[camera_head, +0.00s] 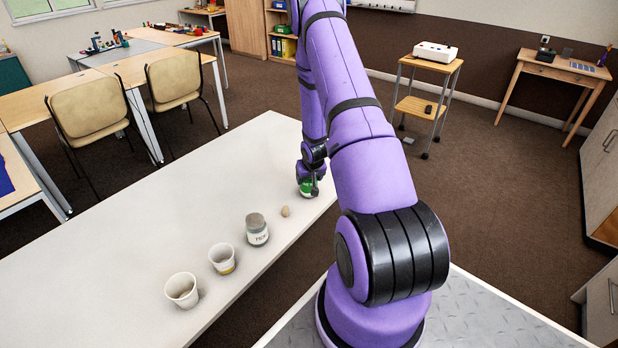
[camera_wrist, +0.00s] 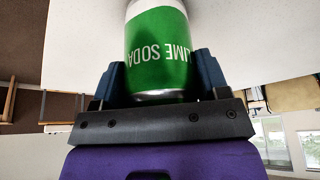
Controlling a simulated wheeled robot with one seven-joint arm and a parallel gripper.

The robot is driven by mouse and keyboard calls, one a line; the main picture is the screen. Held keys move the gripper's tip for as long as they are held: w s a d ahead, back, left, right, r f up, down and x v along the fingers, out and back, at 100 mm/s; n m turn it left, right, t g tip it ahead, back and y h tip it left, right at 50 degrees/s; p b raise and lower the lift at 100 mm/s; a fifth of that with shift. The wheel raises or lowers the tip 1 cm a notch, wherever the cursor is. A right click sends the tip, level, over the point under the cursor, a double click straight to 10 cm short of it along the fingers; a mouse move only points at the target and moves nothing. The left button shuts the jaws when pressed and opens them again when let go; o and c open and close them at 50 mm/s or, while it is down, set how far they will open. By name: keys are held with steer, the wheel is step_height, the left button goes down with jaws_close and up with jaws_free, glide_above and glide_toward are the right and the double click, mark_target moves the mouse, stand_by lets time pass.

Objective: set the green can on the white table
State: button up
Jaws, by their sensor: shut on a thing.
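The green can (camera_head: 308,188) is at the far right end of the white table (camera_head: 140,225), partly hidden by my arm. My gripper (camera_head: 313,172) is around it. In the wrist view the green can (camera_wrist: 157,45), lettered "LIME SODA", sits between the two fingers of my gripper (camera_wrist: 157,80), which are shut on it.
The table's left part is clear. Two chairs (camera_head: 90,108) stand behind it.

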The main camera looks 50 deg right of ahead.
steer(key=o, duration=0.9)
steer(key=s+a+r+n, duration=0.15)
steer(key=a+r, duration=0.45)
steer(key=r, duration=0.7)
steer(key=s+a+r, duration=0.2)
steer(key=a+r, duration=0.5)
steer(key=r, duration=0.5)
steer(key=s+a+r+n, duration=0.15)
steer(key=a+r, duration=0.45)
steer(key=r, duration=0.7)
steer(key=s+a+r+n+y, duration=0.1)
steer(key=s+a+r, duration=0.5)
steer(key=s+a, duration=0.2)
steer(key=s+a+r+n+t+y, duration=0.1)
steer(key=s+a+r, duration=0.5)
steer(key=s, duration=0.6)
steer(key=shift+s+a+n, duration=0.25)
steer(key=shift+a+n, duration=0.35)
steer(key=shift+a, duration=0.45)
